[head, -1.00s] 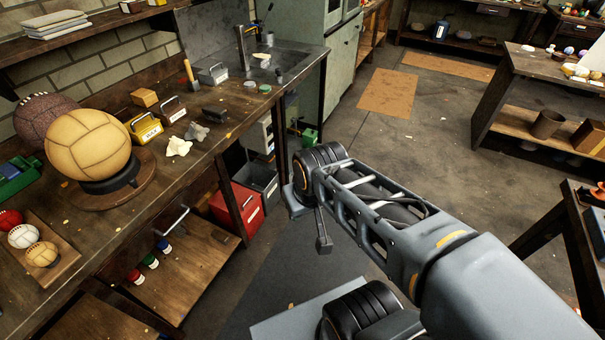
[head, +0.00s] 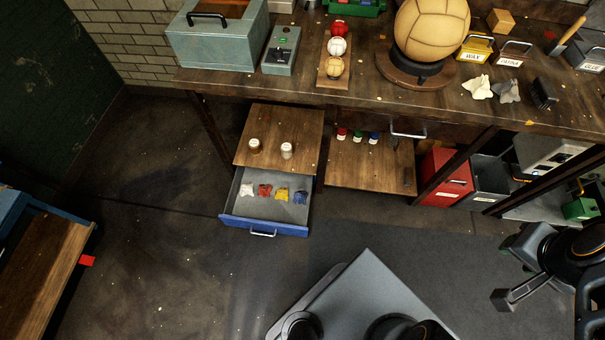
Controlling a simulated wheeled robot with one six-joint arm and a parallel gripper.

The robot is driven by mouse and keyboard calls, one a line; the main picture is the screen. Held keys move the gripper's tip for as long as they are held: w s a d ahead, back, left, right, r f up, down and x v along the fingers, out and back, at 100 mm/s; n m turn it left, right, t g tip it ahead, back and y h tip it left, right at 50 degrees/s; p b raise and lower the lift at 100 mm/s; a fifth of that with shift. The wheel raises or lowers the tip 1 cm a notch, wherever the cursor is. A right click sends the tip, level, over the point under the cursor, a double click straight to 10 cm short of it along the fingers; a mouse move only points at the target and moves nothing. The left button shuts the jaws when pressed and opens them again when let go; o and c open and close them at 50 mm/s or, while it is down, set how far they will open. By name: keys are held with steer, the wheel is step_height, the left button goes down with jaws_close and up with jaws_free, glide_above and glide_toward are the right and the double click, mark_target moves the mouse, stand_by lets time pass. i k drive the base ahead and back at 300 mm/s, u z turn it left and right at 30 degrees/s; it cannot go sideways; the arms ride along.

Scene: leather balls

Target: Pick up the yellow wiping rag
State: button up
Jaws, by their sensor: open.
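The yellow wiping rag (head: 281,194) is a small crumpled cloth lying in the open blue-fronted drawer (head: 263,228) below the workbench. It lies in a row between a red rag (head: 264,190) and a blue rag (head: 300,198). A white rag (head: 247,189) is at the left end of the row. My gripper (head: 512,269) is at the right edge of the head view, open and empty, far to the right of the drawer. Part of my arm is cut off by the frame edge.
The wooden top (head: 278,138) above the drawer holds two small jars. A shelf (head: 371,170) with small bottles is to its right, then a red bin (head: 446,178). The workbench (head: 340,92) overhangs behind. The floor (head: 165,240) left of the drawer is clear.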

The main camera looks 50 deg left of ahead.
mark_target(282, 194)
steer(key=u, duration=0.2)
steer(key=i, duration=1.35)
steer(key=u, duration=3.75)
steer(key=i, duration=0.5)
steer(key=u, duration=0.1)
